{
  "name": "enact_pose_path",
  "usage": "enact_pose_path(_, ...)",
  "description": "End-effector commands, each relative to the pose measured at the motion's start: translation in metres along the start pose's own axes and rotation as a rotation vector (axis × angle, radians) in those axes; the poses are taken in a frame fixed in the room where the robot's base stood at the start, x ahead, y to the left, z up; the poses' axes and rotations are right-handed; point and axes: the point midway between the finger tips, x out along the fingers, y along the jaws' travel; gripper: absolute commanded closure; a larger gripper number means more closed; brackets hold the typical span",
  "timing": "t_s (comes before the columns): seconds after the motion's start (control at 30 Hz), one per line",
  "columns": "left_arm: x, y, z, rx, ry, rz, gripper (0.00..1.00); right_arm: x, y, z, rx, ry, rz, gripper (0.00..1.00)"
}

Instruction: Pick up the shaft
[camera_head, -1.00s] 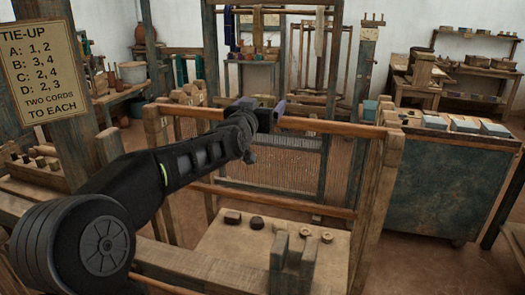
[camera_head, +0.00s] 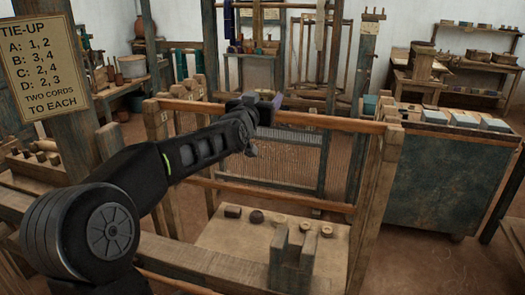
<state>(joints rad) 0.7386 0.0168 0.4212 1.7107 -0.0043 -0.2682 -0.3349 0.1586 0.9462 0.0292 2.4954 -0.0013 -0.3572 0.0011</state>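A brown wooden bar (camera_head: 330,122), which may be the shaft, runs across the top of the loom frame between its side posts. A second bar (camera_head: 300,200) runs lower, with pale upright cords (camera_head: 288,162) visible between the two heights. My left gripper (camera_head: 266,106) is at the middle of the upper bar and hides part of it. I cannot tell whether it touches the bar or stands in front of it. Its fingers are dark and small, and their gap is unclear. My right gripper is not in view.
A pale board (camera_head: 215,238) with several small round and square pieces lies below the bars. A notched wooden block (camera_head: 292,262) stands at the front. A tie-up sign (camera_head: 42,70) hangs at left. A dark green cabinet (camera_head: 445,180) stands at right, with open floor beside it.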

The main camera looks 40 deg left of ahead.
Motion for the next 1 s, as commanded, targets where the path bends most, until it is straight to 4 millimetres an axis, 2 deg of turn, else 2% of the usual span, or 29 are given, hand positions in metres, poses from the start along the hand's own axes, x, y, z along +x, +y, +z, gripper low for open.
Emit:
enact_pose_path(0.07,0.0,0.0,0.0,0.0,0.0,0.0,0.41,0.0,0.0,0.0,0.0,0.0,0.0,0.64)
enact_pose_path(0.77,0.0,0.0001,0.0001,0.0,0.0,0.0,0.99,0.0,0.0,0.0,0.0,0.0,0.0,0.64)
enact_pose_path(1.0,-0.0001,0.0002,-0.0019,0.0,0.004,0.0,1.0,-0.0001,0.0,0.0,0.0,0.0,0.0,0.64)
